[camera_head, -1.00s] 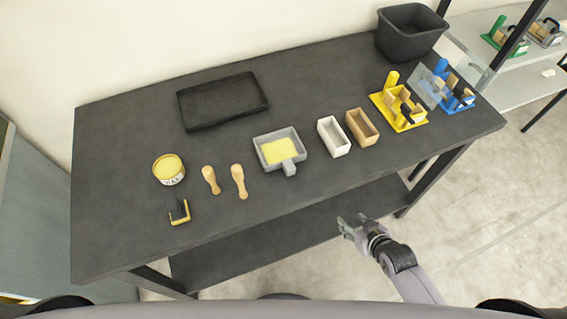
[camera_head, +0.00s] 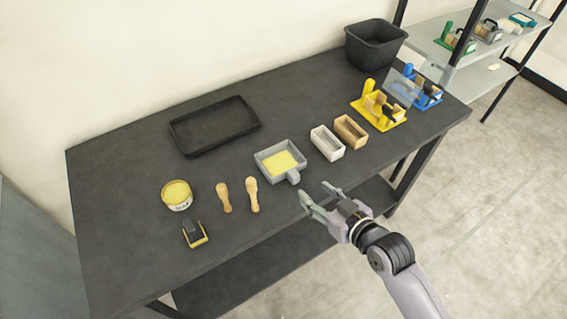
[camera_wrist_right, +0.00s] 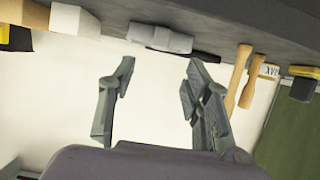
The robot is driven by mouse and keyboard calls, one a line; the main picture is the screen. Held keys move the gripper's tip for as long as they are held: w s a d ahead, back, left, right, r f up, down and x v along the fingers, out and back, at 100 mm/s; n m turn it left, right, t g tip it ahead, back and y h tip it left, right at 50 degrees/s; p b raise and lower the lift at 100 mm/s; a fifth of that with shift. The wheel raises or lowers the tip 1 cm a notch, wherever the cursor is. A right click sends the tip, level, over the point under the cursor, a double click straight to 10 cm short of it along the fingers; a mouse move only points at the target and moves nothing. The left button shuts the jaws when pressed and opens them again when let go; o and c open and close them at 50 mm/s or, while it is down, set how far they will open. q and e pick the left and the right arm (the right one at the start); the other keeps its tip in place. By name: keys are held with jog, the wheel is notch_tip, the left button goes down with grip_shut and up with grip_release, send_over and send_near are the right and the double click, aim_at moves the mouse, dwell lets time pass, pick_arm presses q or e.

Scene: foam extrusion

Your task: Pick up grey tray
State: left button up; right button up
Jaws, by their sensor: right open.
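The grey tray (camera_head: 293,177) is small and square, with a short handle toward the front edge and a yellow filling inside. It lies on the dark table near its front edge. In the right wrist view the tray (camera_wrist_right: 158,37) shows from low down, upside down in the picture, ahead of the fingers. My right gripper (camera_head: 315,191) is open and empty, apart from the tray, just in front of and to the right of its handle. Its two spread fingers also show in the right wrist view (camera_wrist_right: 160,65). My left gripper is not in view.
A white box (camera_head: 327,144) and a tan box (camera_head: 351,131) stand right of the tray. Two wooden tools (camera_head: 252,195), a yellow tin (camera_head: 177,195) and a black-yellow tool (camera_head: 194,234) lie left. A black tray (camera_head: 214,127) is behind. Yellow (camera_head: 379,108) and blue fixtures (camera_head: 425,90) stand right.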

aim_at(297, 179)
jog(key=p+x, duration=0.1)
jog(key=x, duration=0.7)
jog(key=shift+w+a+f, duration=0.2)
jog(key=shift+f, duration=0.15)
jog(key=shift+c, duration=0.2)
grip_shut()
jog(key=shift+r, duration=0.1)
